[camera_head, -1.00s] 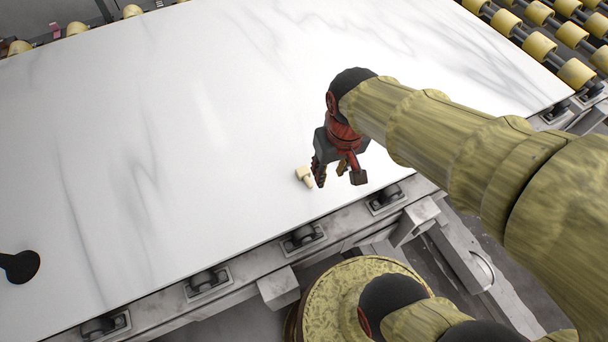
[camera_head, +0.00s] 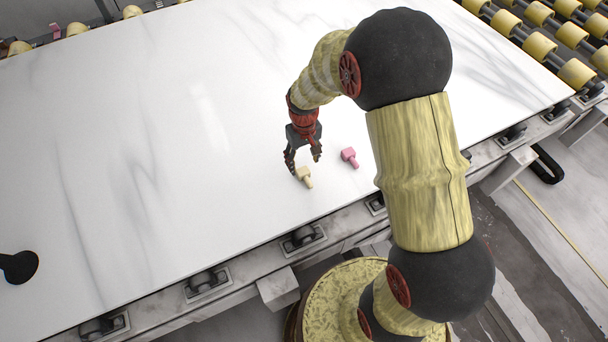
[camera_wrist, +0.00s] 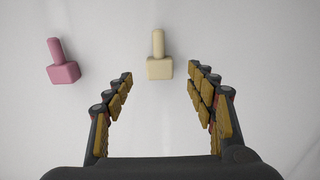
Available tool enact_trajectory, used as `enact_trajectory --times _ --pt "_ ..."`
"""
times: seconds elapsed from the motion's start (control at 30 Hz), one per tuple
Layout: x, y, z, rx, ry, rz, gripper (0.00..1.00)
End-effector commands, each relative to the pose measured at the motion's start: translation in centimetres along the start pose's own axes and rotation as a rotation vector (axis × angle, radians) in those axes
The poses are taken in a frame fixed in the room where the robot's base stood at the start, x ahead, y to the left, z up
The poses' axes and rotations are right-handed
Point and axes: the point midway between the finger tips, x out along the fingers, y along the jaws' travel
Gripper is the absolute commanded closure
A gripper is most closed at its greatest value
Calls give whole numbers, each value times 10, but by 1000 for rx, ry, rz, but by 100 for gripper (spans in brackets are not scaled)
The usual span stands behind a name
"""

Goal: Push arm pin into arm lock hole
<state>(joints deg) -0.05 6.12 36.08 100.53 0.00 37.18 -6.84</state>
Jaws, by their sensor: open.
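A cream piece (camera_head: 304,177), a block with a round peg, lies on the white stone slab. A pink piece (camera_head: 349,157) of like shape lies to its right. Which one is the arm pin, if either, I cannot tell. No lock hole can be made out. My gripper (camera_head: 303,162) is open and empty, pointing down close to the cream piece. In the wrist view the cream piece (camera_wrist: 160,68) sits centred just ahead of the gap between the fingertips, its peg pointing away. The pink piece (camera_wrist: 63,62) lies outside the left finger.
The white slab (camera_head: 200,150) is mostly bare. A black round-ended thing (camera_head: 20,266) lies at its left edge. Roller supports (camera_head: 303,238) run along the near edge. Yellow rollers (camera_head: 537,43) stand at the far right.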

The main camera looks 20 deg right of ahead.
Motion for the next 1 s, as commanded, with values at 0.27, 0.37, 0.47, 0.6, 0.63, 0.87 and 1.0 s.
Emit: enact_trajectory --times 0.27,0.37,0.47,0.6,0.63,0.87,1.0 --pt "26 0 1 0 -2 0 44" --pt "37 0 1 0 -4 0 44" --pt "52 1 1 0 -4 0 44" --pt "69 1 0 0 -2 0 44" --pt "71 1 0 0 -1 0 44" --pt "71 1 0 0 -1 0 44" --pt "71 1 1 0 -1 0 52"
